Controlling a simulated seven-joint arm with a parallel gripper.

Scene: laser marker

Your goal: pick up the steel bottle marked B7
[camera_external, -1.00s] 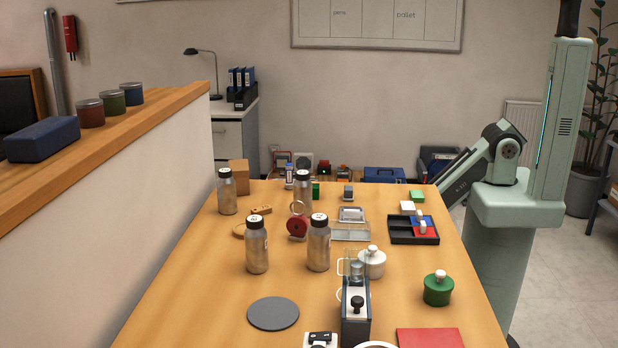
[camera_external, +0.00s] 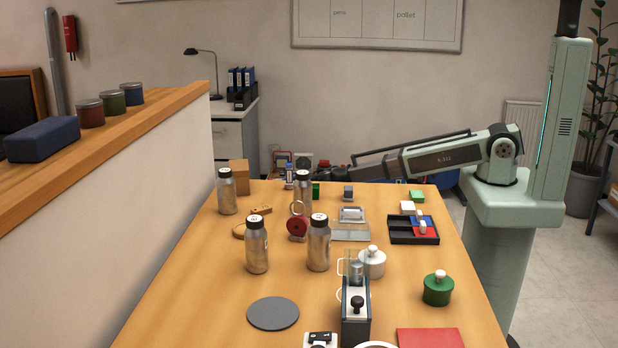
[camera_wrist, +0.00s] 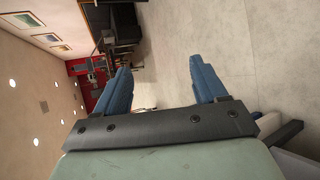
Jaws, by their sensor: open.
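Several steel bottles with black caps and pale lid labels stand upright on the table: one at the far left (camera_external: 227,196), one at the far middle (camera_external: 303,190), one nearer left (camera_external: 257,250) and one nearer right (camera_external: 319,246). The marks on the lids are too small to read, so I cannot tell which is B7. My gripper (camera_wrist: 160,68) shows two blue fingers spread apart with nothing between them in the wrist view. In the external view my arm's end is beyond the table's far edge, apart from every bottle. The wrist view shows no bottle.
A red round piece (camera_external: 297,227) stands between the bottles. A glass-topped device (camera_external: 356,310), a white lidded pot (camera_external: 372,263) and a green pot (camera_external: 438,290) stand nearer. A black tray (camera_external: 413,240) is at right. A raised ledge (camera_external: 170,98) borders the left. A grey disc (camera_external: 273,314) lies flat.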

